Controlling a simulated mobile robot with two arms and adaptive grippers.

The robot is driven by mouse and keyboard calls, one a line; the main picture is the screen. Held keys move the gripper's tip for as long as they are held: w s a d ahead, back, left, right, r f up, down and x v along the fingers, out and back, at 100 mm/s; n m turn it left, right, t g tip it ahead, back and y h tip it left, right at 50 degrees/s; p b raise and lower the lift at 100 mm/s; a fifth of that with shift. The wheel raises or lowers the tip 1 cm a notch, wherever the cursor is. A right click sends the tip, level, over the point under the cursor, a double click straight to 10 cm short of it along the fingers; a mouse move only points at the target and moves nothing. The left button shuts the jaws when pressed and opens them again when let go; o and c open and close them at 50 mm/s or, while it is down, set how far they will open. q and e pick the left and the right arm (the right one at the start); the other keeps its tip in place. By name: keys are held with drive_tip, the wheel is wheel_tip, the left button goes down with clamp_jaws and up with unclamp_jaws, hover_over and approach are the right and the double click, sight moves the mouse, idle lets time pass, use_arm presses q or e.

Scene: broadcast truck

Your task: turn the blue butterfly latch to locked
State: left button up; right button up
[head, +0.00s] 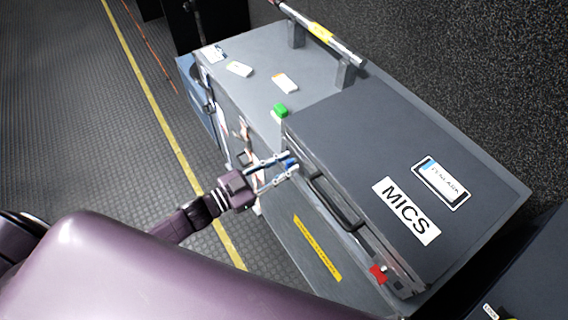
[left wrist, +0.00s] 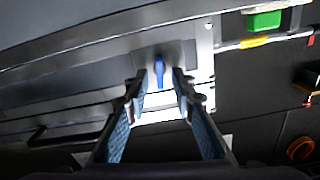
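The blue butterfly latch (left wrist: 159,72) sits on a bright metal plate on the front of the grey MICS case (head: 437,165). In the left wrist view its blue wing stands upright in the picture, between my left gripper's fingers (left wrist: 160,92). In the head view the latch (head: 290,161) shows as a small blue patch at the fingertips. My left gripper (head: 284,167) is open, one finger on each side of the latch, with a visible gap to it in the wrist view. Whether the fingertips touch the plate I cannot tell. My right gripper is not in view.
A red latch (head: 378,273) and a black handle (head: 337,203) are on the same case front. A green block (head: 280,110) lies beside the case. A barred rail (head: 318,32) stands behind. Open ribbed floor (head: 90,110) with a yellow line lies to the left.

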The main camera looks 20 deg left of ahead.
use_arm(q)
drive_tip(key=shift+c, duration=0.4)
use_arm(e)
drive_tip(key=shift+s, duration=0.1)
use_arm(q)
clamp_jaws()
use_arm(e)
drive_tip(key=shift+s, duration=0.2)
use_arm(q)
drive_tip(key=shift+m, duration=0.3)
drive_tip(key=m, duration=0.2)
drive_tip(key=shift+s+d+m, duration=0.1)
drive_tip(key=shift+m, duration=0.2)
drive_tip(key=m+b, duration=0.1)
drive_tip(key=m, duration=0.2)
drive_tip(key=shift+s+d+f+m, duration=0.1)
drive_tip(key=shift+m, duration=0.2)
drive_tip(key=m, duration=0.1)
drive_tip(key=m+b, duration=0.1)
drive_tip(key=m, duration=0.2)
drive_tip(key=shift+s+d+f+m+b, duration=0.1)
drive_tip(key=shift+f+m+b, duration=0.2)
drive_tip(key=shift+b, duration=0.1)
drive_tip(key=m+b, duration=0.2)
drive_tip(key=m, duration=0.2)
drive_tip(key=shift+f+m, duration=0.1)
drive_tip(key=shift+m, duration=0.2)
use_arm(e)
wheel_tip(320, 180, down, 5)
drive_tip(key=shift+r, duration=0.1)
